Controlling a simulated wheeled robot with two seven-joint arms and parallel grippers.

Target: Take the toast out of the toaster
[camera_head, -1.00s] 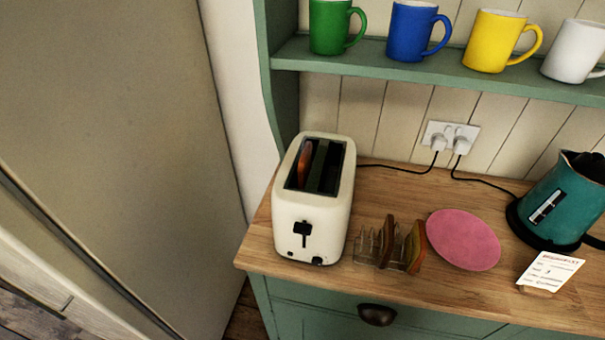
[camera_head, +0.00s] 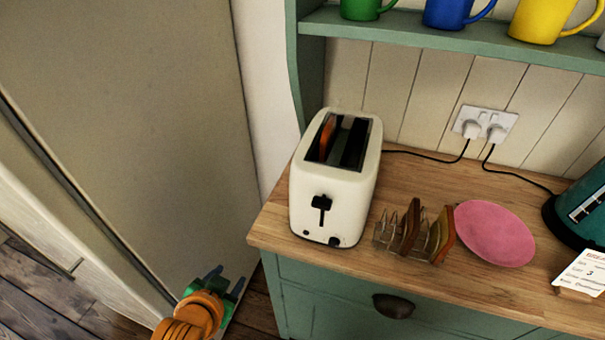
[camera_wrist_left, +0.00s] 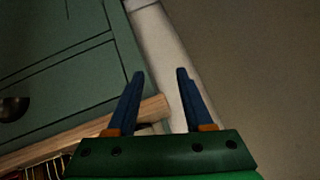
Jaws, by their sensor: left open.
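The cream toaster (camera_head: 335,190) stands upright at the left end of the wooden worktop. One slice of toast (camera_head: 327,136) shows as an orange-brown edge in its left slot; the right slot looks dark. The black lever (camera_head: 321,203) is on its front face. My left gripper (camera_head: 228,283) is low in front of the worktop's left end, below and apart from the toaster. Its two blue fingers are spread and empty, as the left wrist view (camera_wrist_left: 160,75) also shows. My right gripper is not in view.
A wire toast rack (camera_head: 382,232) holding toast slices stands right of the toaster, beside a pink plate (camera_head: 494,234). A teal kettle (camera_head: 585,212) and a note card (camera_head: 590,272) are further right. A shelf with mugs (camera_head: 455,38) hangs above. A tall panel (camera_head: 130,120) is at left.

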